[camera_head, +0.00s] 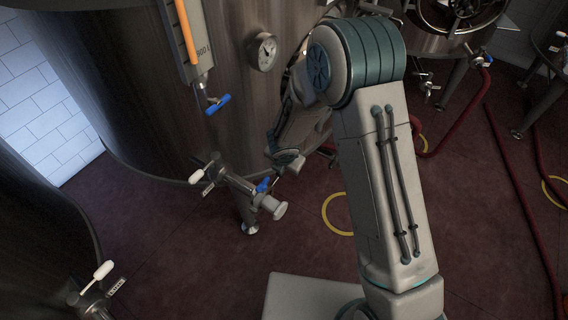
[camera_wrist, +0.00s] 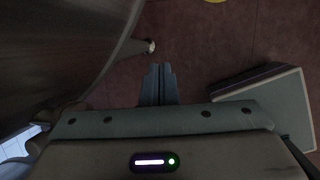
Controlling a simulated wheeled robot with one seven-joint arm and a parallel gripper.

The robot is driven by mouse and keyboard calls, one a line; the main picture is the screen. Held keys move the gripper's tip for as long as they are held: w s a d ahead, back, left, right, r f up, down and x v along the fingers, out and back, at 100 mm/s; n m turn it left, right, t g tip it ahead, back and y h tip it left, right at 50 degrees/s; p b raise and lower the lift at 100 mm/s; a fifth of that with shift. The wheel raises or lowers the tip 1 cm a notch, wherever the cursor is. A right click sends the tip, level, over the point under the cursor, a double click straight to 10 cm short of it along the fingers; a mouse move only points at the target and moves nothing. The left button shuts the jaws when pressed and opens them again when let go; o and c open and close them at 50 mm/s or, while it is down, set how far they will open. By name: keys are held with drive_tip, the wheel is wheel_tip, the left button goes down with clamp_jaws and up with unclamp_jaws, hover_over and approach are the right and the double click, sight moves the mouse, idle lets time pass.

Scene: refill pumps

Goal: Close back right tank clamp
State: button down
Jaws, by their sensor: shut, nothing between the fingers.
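A large steel tank (camera_head: 130,100) stands at the centre-left in the head view. Its outlet pipe (camera_head: 232,184) has a white valve handle (camera_head: 196,176) and a small blue clamp handle (camera_head: 263,185) near the capped end (camera_head: 272,207). Another tank (camera_head: 425,40) stands at the back right, with a small valve fitting (camera_head: 428,87) below it, too small to tell its clamp's state. My gripper (camera_wrist: 159,68) is shut and empty in the wrist view, its fingers together over the floor. In the head view my arm partly hides the gripper, close to the centre-left tank's outlet.
Another tank (camera_head: 30,220) with a white-handled valve (camera_head: 103,270) stands at the near left. Dark red hoses (camera_head: 468,120) run over the floor at the right. A yellow ring (camera_head: 325,215) marks the floor. A tank leg (camera_wrist: 133,49) stands left of my fingers in the wrist view.

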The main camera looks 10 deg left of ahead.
drive_tip(key=shift+s+a, duration=0.1)
drive_tip(key=shift+s, duration=0.05)
drive_tip(key=shift+r+p, duration=0.5)
wheel_tip(320, 180, up, 9)
drive_tip(key=d+p, duration=0.2)
drive_tip(key=p, duration=0.5)
drive_tip(key=shift+s, duration=0.15)
